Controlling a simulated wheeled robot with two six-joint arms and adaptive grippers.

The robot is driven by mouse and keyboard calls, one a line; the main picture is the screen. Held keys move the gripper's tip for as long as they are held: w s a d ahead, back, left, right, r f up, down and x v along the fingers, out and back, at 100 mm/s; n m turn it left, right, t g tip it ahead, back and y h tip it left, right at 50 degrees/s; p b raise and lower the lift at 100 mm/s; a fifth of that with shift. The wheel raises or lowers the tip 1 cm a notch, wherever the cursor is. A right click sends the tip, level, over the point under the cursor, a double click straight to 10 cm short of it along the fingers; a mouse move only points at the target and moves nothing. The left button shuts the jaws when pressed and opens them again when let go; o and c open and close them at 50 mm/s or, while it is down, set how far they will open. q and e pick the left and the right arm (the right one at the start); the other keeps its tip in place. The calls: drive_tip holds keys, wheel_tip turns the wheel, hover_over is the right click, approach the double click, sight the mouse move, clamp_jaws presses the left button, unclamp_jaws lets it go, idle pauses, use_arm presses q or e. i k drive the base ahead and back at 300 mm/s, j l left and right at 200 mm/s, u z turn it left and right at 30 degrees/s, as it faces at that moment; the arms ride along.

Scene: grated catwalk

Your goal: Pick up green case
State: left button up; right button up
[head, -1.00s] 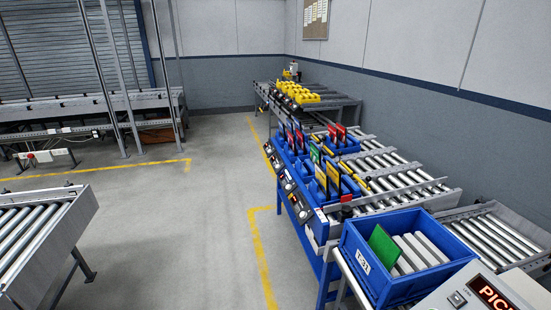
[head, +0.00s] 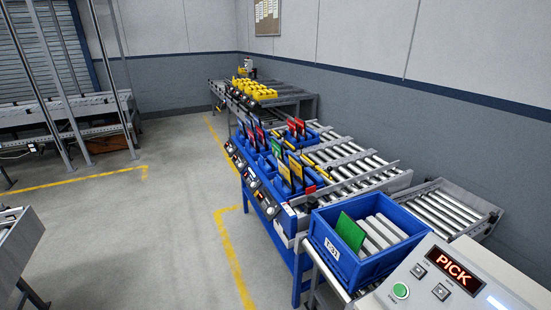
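A green case (head: 350,232), thin and flat, stands tilted inside a blue bin (head: 334,273) labelled T-31, at the lower right of the head view. The lower part of the green case is hidden by the bin's front wall. Neither of my grippers is in view.
Grey floor (head: 130,230) is open at the left. Another conveyor (head: 18,245) stands at the left edge.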

sight(277, 149)
drive_tip(key=i+j+z, duration=0.1)
drive_tip(key=i+j, duration=0.2)
drive_tip(key=i+j+z, duration=0.1)
drive_tip(key=i+j, duration=0.2)
drive_tip(key=i+j+z, duration=0.1)
drive_tip(key=i+j, duration=0.2)
drive_tip(key=i+j+z, duration=0.1)
drive_tip(key=i+j, duration=0.15)
drive_tip(key=j, duration=0.15)
drive_tip(key=i+j+z, duration=0.15)
drive_tip(key=i+j, duration=0.15)
drive_tip(key=i+j+z, duration=0.1)
drive_tip(key=j, duration=0.4)
drive_tip(key=i+j+z, duration=0.1)
drive_tip(key=i+j, duration=0.25)
drive_tip(key=j, duration=0.1)
